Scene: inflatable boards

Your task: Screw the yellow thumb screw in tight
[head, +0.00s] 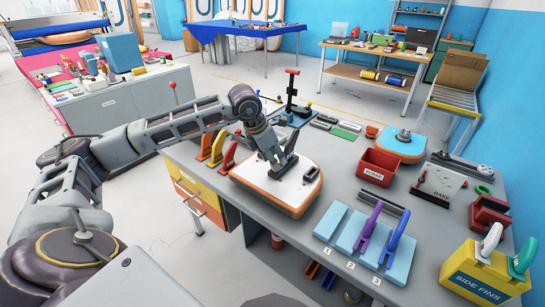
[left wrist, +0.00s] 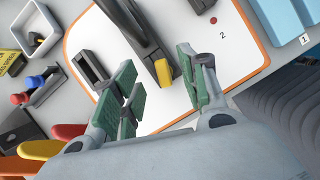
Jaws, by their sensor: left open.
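The yellow thumb screw (left wrist: 163,72) shows in the left wrist view at the near end of a dark upright fin (left wrist: 135,25). The fin stands on a white board with an orange rim (left wrist: 222,75). In the head view the board (head: 290,204) lies at the table's near left, and the screw is hidden by my gripper. My left gripper (head: 273,163) is over the board beside the fin. In the left wrist view my left gripper (left wrist: 157,80) is open, its green pads either side of the screw in the picture. Contact is not clear. My right gripper is not in view.
A black box (head: 311,174) sits on the board. Orange and yellow fins (head: 217,150) stand to its left. A red scrap bin (head: 378,167) and a blue numbered rack with fins (head: 338,228) are to its right. Tools lie behind it.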

